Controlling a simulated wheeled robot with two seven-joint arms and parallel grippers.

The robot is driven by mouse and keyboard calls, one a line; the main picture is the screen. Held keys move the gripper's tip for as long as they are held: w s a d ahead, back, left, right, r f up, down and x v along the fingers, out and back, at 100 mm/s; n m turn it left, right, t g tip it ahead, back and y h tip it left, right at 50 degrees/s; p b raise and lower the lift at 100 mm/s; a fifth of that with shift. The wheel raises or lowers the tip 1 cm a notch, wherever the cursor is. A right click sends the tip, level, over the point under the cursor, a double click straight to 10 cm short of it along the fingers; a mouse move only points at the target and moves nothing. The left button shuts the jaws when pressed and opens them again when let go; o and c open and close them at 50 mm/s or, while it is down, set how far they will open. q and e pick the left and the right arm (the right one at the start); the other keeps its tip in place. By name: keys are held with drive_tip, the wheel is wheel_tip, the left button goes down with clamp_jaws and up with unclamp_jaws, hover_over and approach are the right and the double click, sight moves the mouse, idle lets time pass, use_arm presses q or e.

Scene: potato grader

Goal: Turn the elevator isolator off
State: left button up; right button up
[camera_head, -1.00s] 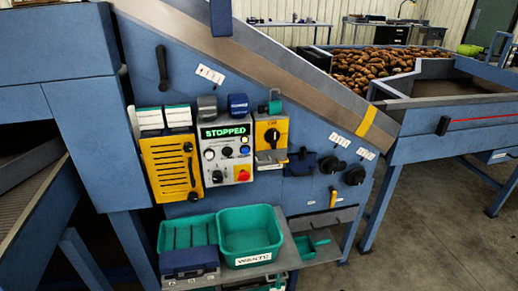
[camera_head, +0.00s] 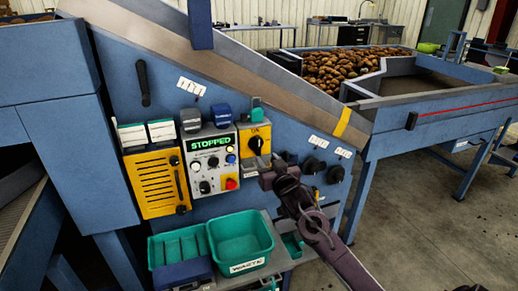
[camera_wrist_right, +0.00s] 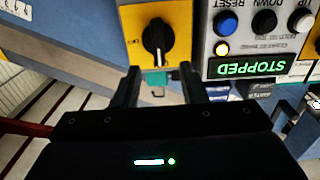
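The elevator isolator is a yellow box (camera_head: 247,158) with a black rotary knob (camera_head: 256,143), right of the panel reading STOPPED. An ON label shows above the knob, and the knob's handle looks about upright. In the right wrist view, which is upside down, the knob (camera_wrist_right: 157,37) lies just beyond the fingertips, roughly between them. My right gripper (camera_head: 276,172) is just below and right of the isolator, apart from the knob. Its two fingers (camera_wrist_right: 163,85) are open and empty. A teal piece (camera_wrist_right: 156,78) on the box's top shows between them. My left gripper is not in view.
The control panel (camera_head: 211,162) with buttons and a red switch stands close left of the isolator. Black round knobs (camera_head: 312,165) are to the right. Green trays (camera_head: 240,238) sit below on a shelf. A potato bed (camera_head: 340,72) lies behind.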

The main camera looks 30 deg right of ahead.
sight(259, 146)
drive_tip(key=shift+p+x, duration=0.65)
drive_tip(key=shift+x, duration=3.25)
drive_tip(key=shift+s, duration=0.1)
clamp_jaws()
